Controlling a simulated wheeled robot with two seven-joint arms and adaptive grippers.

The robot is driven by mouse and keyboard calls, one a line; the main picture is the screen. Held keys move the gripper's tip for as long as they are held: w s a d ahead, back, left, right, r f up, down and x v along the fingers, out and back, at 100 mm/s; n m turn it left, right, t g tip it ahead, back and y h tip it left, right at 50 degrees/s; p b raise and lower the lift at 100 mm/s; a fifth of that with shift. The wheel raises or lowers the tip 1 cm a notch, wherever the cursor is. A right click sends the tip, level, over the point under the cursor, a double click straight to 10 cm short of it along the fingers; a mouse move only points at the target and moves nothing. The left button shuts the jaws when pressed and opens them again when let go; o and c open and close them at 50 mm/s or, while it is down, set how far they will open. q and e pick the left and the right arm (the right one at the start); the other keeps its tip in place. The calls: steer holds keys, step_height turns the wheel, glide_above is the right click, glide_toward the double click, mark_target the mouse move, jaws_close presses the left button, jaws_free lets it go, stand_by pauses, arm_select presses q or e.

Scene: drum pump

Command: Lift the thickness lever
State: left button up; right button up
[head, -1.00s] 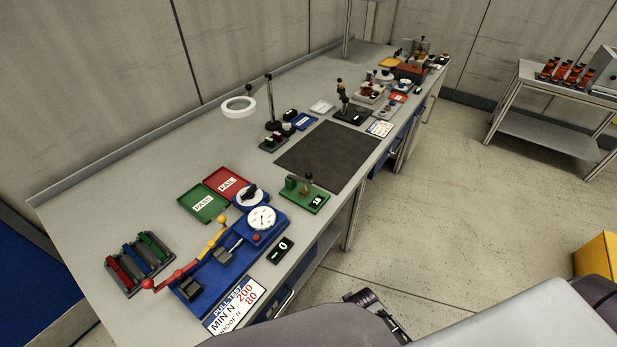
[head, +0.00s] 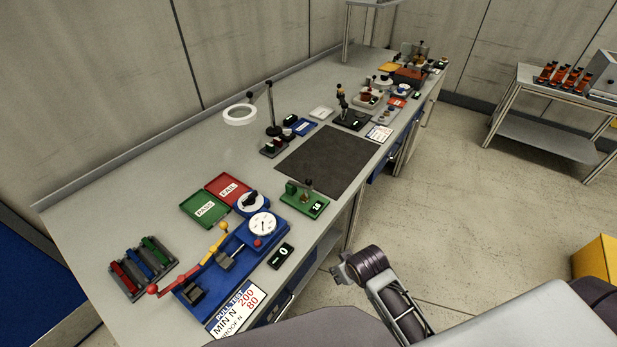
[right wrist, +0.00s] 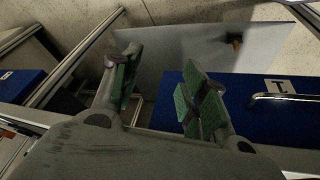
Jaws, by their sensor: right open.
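A small green gauge (head: 318,207) with a lit number display stands on the near side of the bench, by the dark mat. A short upright post with a brown knob (head: 307,183) rises from it; it may be the thickness lever, but no label shows this. My right gripper (head: 341,271) is beyond the bench's front edge, below and to the right of the gauge, and touches nothing. The right wrist view shows its two green-padded fingers (right wrist: 162,88) spread apart and empty. My left gripper is out of view.
A blue pull tester (head: 225,262) with red and yellow levers stands left of the gauge. A small black display (head: 281,255) lies near the edge. The dark mat (head: 328,157) is bare. Blue drawer fronts (right wrist: 225,105) sit below the bench top.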

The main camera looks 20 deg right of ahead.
steer(key=w+a+r+n+t, duration=0.35)
steer(key=w+r+t, duration=0.25)
steer(key=w+r, duration=0.5)
steer(key=w+a+r+n+t, duration=0.2)
steer(key=w+r+n+t, duration=0.25)
steer(key=w+r, duration=0.6)
steer(key=w+a+r+n+t+y, duration=0.2)
steer(key=a+r+n+t+y, duration=0.2)
steer(key=a+r+n+y, duration=1.2)
steer(key=s+a+r+n+g+y, duration=0.2)
steer(key=a+n+g, duration=0.2)
steer(key=n+g, duration=0.4)
steer(key=s+a+r+n+g+y, duration=0.1)
steer(key=s+a+n+g+y, duration=0.15)
steer(key=a+n+g, duration=0.5)
steer(key=d+f+n+g+h, duration=0.4)
steer(key=d+f+n+h, duration=0.4)
steer(key=f+n+h, duration=0.35)
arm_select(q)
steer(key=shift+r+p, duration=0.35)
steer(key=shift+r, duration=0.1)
arm_select(e)
steer(key=w+d+r+h, duration=0.1)
steer(key=d+h, duration=0.3)
steer(key=d, duration=0.6)
steer(key=w+d+r+n+h, duration=0.1)
steer(key=w+d+h, duration=0.3)
steer(key=d, duration=0.7)
steer(key=shift+w+h, duration=0.3)
steer(key=shift+h, duration=0.1)
